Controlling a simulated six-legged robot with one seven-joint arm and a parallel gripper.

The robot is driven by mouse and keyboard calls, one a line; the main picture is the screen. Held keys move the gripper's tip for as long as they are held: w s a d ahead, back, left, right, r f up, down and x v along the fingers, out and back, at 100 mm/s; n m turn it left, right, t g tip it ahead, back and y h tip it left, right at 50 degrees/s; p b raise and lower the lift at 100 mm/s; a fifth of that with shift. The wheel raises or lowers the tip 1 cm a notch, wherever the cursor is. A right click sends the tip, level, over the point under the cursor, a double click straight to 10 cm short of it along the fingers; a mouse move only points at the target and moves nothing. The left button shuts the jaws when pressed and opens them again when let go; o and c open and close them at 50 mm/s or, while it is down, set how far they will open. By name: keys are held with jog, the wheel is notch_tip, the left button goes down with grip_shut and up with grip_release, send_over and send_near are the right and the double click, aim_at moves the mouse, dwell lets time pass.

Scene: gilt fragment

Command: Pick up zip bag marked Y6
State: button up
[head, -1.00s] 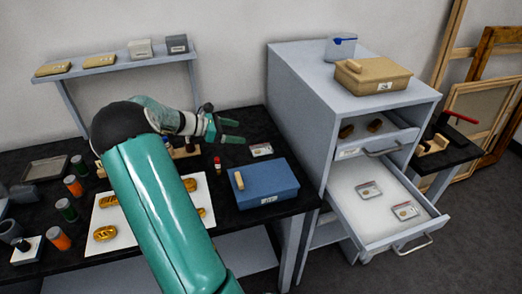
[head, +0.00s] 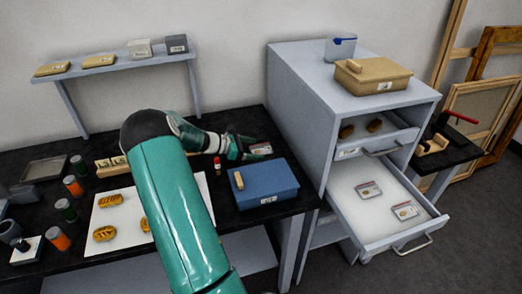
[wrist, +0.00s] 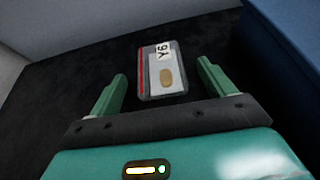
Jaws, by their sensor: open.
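The zip bag marked Y6 (wrist: 155,85) lies flat on the black bench top. It has a clear window, a red strip along one edge, a white Y6 label and a small tan piece inside. In the head view the bag (head: 261,149) lies behind the blue box, just beyond my fingertips. My gripper (wrist: 162,85) is open and empty, its green fingers pointing at the bag from either side of its near end. In the head view my gripper (head: 252,150) is low over the bench. I cannot tell its exact height above the bench.
A blue box (head: 268,186) stands close in front of the bag, on the right in the wrist view (wrist: 285,60). A grey cabinet (head: 300,110) with open drawers is to the right; one drawer (head: 375,225) holds two other bags. A small red-capped vial (head: 217,165) stands near my gripper.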

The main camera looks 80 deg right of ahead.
jog(key=shift+s, duration=0.1)
jog(key=c, duration=1.1)
jog(key=shift+o, duration=0.2)
